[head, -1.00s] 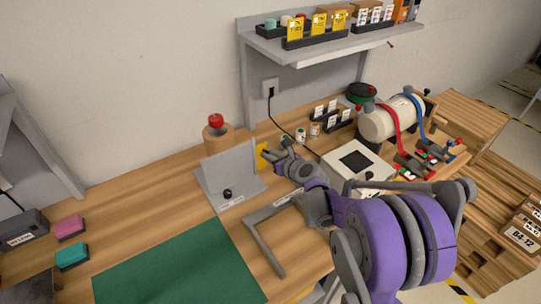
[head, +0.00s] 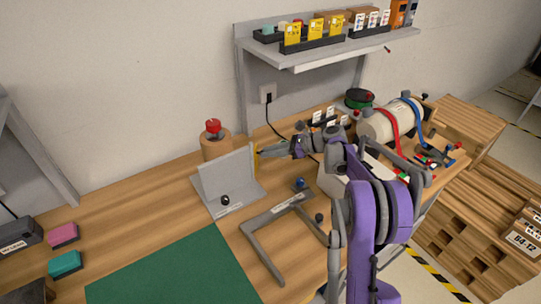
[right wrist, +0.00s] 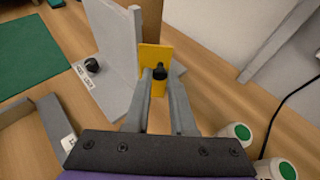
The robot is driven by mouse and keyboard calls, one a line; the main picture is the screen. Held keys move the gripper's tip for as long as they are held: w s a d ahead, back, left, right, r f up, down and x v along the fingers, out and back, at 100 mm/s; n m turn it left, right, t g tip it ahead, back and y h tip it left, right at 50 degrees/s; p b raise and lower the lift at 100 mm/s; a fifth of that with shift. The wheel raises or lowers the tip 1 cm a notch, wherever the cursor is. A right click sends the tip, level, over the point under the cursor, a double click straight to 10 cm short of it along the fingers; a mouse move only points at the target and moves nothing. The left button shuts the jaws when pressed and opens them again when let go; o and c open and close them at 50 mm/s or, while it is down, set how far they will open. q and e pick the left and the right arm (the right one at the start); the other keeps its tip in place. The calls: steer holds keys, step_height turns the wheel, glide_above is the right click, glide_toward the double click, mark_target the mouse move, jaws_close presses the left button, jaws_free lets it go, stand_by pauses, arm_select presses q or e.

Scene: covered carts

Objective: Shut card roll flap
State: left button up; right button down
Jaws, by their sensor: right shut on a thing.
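A grey upright panel (head: 225,176) on a flat base stands at the table's middle, with a black knob (head: 225,200) and a label at its front. A yellow plate (head: 255,158) stands upright at the panel's right edge; it also shows in the right wrist view (right wrist: 150,55). A yellow stub with a black tip (right wrist: 159,87) stands out from it. My right gripper (head: 264,152) is shut on this stub, its fingers on either side in the right wrist view. Which part is called the card roll flap I cannot tell. My left gripper is out of view.
A brown roll (head: 215,146) with a red top stands behind the panel. A grey open frame (head: 262,240) lies in front. A white box, partly hidden by my arm, and a cream cylinder (head: 378,125) stand right. The green mat (head: 170,275) is clear.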

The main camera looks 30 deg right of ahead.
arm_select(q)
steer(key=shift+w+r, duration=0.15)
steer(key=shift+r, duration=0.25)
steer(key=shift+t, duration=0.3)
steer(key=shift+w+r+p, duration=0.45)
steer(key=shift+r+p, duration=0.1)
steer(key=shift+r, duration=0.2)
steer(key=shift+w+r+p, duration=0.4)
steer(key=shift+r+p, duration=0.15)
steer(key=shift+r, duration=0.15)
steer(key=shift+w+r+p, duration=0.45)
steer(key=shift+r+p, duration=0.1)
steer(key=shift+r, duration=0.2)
arm_select(e)
steer(key=shift+w+a+n+g+y, duration=0.15)
steer(key=shift+w+n+g+y, duration=0.4)
steer(key=shift+n+g, duration=0.75)
steer(key=shift+w+a+n+g+y, duration=0.1)
steer(key=shift+w+n+g+y, duration=0.4)
steer(key=shift+n+g, duration=0.8)
steer(key=shift+w+a+n+g+y, duration=0.15)
steer(key=shift+w+n+g+y, duration=0.2)
steer(key=shift+w+n+g, duration=0.65)
steer(key=shift+s+f+g, duration=0.1)
steer(key=shift+s+g, duration=0.2)
steer(key=shift+g, duration=0.3)
steer(key=c, duration=0.8)
jaws_free()
steer(key=shift+a, duration=0.1)
steer(key=shift+o, duration=0.2)
